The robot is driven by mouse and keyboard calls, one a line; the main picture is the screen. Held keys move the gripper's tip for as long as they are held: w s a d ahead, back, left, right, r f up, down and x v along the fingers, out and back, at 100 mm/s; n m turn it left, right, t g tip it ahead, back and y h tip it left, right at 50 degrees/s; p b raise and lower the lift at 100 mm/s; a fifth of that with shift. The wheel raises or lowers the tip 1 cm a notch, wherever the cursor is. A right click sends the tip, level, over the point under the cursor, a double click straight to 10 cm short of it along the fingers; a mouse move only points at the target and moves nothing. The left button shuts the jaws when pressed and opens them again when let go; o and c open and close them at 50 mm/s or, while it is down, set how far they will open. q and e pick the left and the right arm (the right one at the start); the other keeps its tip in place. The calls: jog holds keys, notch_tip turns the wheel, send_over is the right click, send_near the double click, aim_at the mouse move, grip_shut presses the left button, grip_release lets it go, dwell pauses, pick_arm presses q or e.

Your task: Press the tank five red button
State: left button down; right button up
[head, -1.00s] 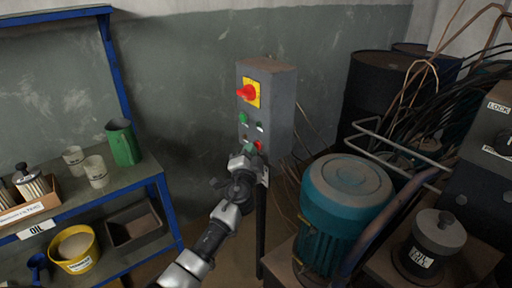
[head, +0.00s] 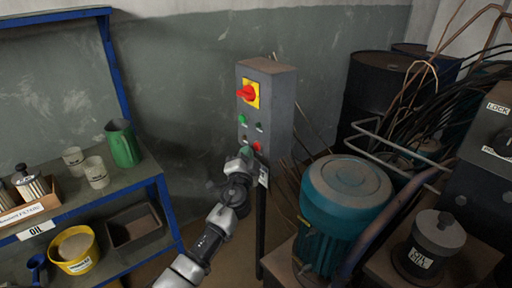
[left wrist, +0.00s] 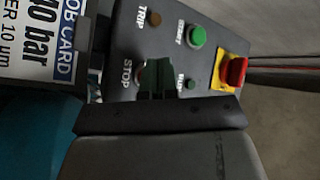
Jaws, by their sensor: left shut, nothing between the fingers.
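The grey control box (head: 277,105) stands on a post in the middle of the head view. A red button (head: 258,146) sits low on its face, beside the left gripper's tips. My left gripper (head: 245,153) is shut and empty, just in front of the lower panel. In the left wrist view, its dark fingers (left wrist: 157,76) lie between the STOP label (left wrist: 127,74) and a small lamp (left wrist: 191,84). They hide the spot beside STOP, so no red push button shows there. I cannot tell whether the tips touch the panel. No tank five label is readable.
A green button (head: 242,119) and a red rotary switch (head: 246,93) on a yellow plate sit higher on the box. A teal motor (head: 345,200) stands to the right. A blue-framed shelf (head: 165,205) is at left. A job card (left wrist: 45,40) hangs beside the panel.

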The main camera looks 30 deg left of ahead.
pick_arm(q)
jog(key=s, duration=0.1)
jog(key=s+a, duration=0.1)
jog(key=s, duration=0.1)
jog(key=s+a, duration=0.1)
jog(key=shift+s+p, duration=0.35)
jog(key=shift+s, duration=0.05)
pick_arm(e)
jog(key=shift+s+d+f, duration=0.1)
jog(key=shift+s+f, duration=0.1)
jog(key=shift+s, duration=0.35)
jog(key=shift+s+f, duration=0.2)
jog(key=shift+s, duration=0.35)
jog(key=shift+d, duration=0.25)
